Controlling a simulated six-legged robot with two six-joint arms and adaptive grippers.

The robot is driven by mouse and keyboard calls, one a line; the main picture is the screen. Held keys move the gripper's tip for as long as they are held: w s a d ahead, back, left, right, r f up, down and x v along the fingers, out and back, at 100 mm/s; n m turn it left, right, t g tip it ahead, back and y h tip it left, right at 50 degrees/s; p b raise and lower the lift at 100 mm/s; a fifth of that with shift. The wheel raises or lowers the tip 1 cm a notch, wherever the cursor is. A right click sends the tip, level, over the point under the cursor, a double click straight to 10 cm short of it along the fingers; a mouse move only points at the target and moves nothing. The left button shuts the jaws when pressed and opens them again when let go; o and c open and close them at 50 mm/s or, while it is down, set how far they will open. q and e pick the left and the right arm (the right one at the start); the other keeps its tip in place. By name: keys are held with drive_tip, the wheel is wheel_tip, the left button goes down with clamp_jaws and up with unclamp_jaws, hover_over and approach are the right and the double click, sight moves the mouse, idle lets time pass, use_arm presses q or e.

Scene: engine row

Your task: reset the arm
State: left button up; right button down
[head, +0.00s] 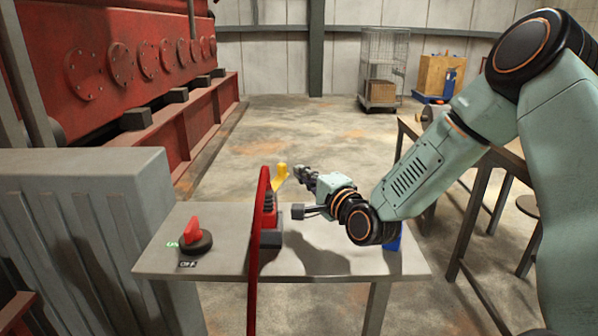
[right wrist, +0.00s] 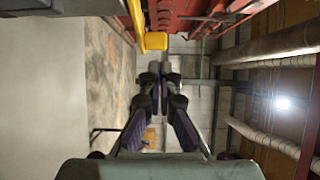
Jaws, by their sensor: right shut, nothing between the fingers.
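My right arm reaches in from the right over a grey table (head: 340,262). My right gripper (head: 302,174) is shut and empty, and points left and away. In the right wrist view its fingers (right wrist: 160,78) meet. A yellow handle-like piece (head: 280,175) stands just left of the fingertips in the head view. The yellow piece also shows just beyond the fingertips in the right wrist view (right wrist: 156,41). I cannot tell how large the gap is. My left gripper is out of view.
A red knob (head: 193,231) on a black base sits at the table's left, near small labels. A grey ribbed cabinet (head: 90,220) and red engine (head: 120,60) stand left. A blue object (head: 393,243) is partly hidden by my arm. Open floor (head: 300,130) lies beyond.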

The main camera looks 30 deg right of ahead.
drive_tip(key=shift+s, duration=1.9)
